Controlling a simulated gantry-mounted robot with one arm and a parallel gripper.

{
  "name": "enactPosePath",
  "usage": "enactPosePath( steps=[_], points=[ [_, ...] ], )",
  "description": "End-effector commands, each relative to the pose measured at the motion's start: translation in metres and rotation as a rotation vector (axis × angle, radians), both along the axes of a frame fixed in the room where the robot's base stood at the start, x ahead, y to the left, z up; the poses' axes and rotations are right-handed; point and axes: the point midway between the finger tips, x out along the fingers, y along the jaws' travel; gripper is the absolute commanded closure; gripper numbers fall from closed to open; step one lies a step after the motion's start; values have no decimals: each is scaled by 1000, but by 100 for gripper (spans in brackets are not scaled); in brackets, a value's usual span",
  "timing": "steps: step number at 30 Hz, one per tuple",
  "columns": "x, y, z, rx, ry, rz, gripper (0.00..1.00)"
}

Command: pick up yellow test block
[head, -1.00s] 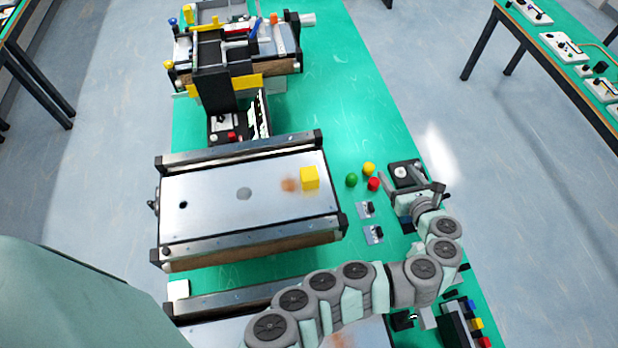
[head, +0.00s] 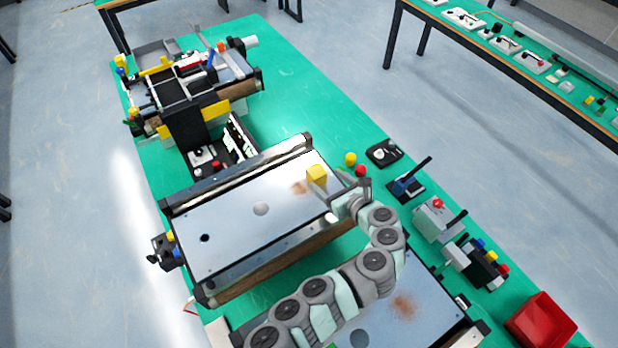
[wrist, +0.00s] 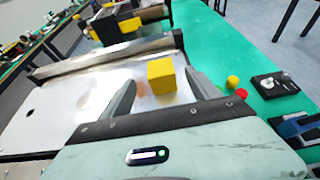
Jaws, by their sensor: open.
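The yellow test block (head: 316,175) sits on the grey metal top of the middle conveyor (head: 225,222), near its right end. In the wrist view the yellow block (wrist: 161,76) stands ahead of my gripper (wrist: 160,92), between the lines of its two spread fingers. My gripper (head: 341,190) is at the conveyor's right end, just beside the block in the head view. It is open and nothing is in it. I cannot tell whether a finger touches the block.
A yellow ball (head: 351,159) and a red ball (head: 361,171) lie on the green table (head: 290,80) right of the conveyor. Several switch boxes stand along the right edge, with a red bin (head: 541,324) at the lower right. Another conveyor machine (head: 185,85) stands at the back.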

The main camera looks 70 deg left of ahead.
Motion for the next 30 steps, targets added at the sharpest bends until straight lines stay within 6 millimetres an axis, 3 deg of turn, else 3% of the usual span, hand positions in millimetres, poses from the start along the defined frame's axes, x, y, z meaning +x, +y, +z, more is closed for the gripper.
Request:
enactPosePath(
  steps=[9, 30],
  points=[
    [-6, 35, -14, -2, 0, 3, 29],
    [-14, 82, -37, -1, 2, 7, 29]
  ],
)
